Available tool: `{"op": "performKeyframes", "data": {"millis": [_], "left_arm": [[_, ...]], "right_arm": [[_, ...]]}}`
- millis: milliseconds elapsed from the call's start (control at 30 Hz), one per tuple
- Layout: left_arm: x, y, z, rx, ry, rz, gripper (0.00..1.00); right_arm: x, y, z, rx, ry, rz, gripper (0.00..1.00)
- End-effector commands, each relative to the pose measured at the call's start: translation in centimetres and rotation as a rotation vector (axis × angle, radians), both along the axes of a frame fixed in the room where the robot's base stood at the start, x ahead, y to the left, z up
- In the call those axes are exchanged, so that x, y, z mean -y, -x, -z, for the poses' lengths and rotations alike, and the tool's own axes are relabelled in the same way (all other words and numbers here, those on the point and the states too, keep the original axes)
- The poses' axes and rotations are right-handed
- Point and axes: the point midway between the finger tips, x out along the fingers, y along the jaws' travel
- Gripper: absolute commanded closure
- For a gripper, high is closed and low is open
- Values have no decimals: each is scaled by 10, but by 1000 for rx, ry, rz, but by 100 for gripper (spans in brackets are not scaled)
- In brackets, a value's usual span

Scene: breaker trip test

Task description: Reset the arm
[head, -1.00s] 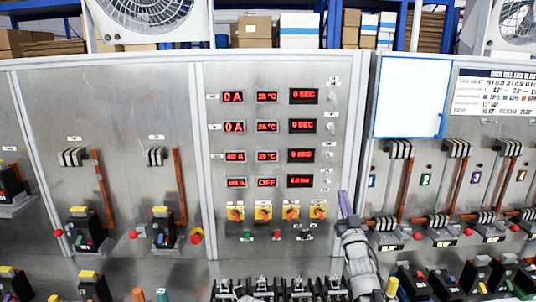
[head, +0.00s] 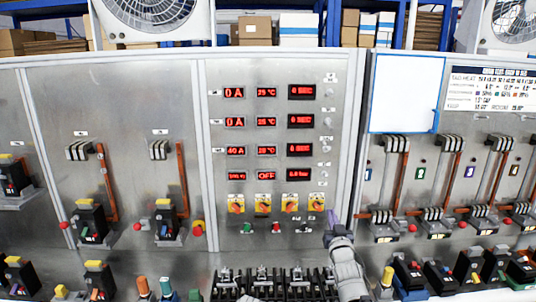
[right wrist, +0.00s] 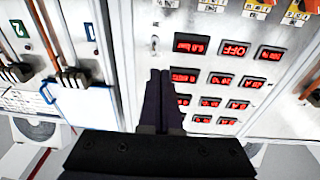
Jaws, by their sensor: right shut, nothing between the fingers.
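My right arm comes up from the bottom in the head view, with its narrow purple-grey gripper (head: 333,217) near the lower right of the central control panel (head: 280,60). In the right wrist view the two dark fingers (right wrist: 161,75) lie together, empty, pointing at the panel, which appears upside down there. Red displays (head: 301,121) fill the panel above a row of yellow-and-red rotary switches (head: 264,203). Small green, red and black buttons (head: 276,228) sit below them. Whether the fingertips touch the panel is unclear. My left gripper is out of view.
Breakers with copper bars (head: 107,185) stand on the left panel, and numbered breaker bays (head: 437,218) on the right. A blank white board (head: 407,95) hangs at upper right. Several black clamp-like fixtures (head: 263,280) and colored breakers (head: 474,265) crowd the bench along the bottom.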

Motion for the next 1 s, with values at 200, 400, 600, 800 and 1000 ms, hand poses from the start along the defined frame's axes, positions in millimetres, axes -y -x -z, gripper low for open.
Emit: {"op": "performKeyframes", "data": {"millis": [200, 400, 600, 800, 1000], "left_arm": [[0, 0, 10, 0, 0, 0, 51], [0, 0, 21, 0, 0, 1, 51], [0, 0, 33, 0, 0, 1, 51], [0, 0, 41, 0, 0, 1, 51], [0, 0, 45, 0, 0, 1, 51]], "right_arm": [[-29, 15, 67, -263, 12, 11, 100], [-73, 68, 163, -672, 63, -4, 100], [-113, 162, 243, -1111, 160, -61, 100], [-135, 261, 283, -1478, 272, -132, 100], [-141, 317, 291, -1677, 343, -177, 100]]}}
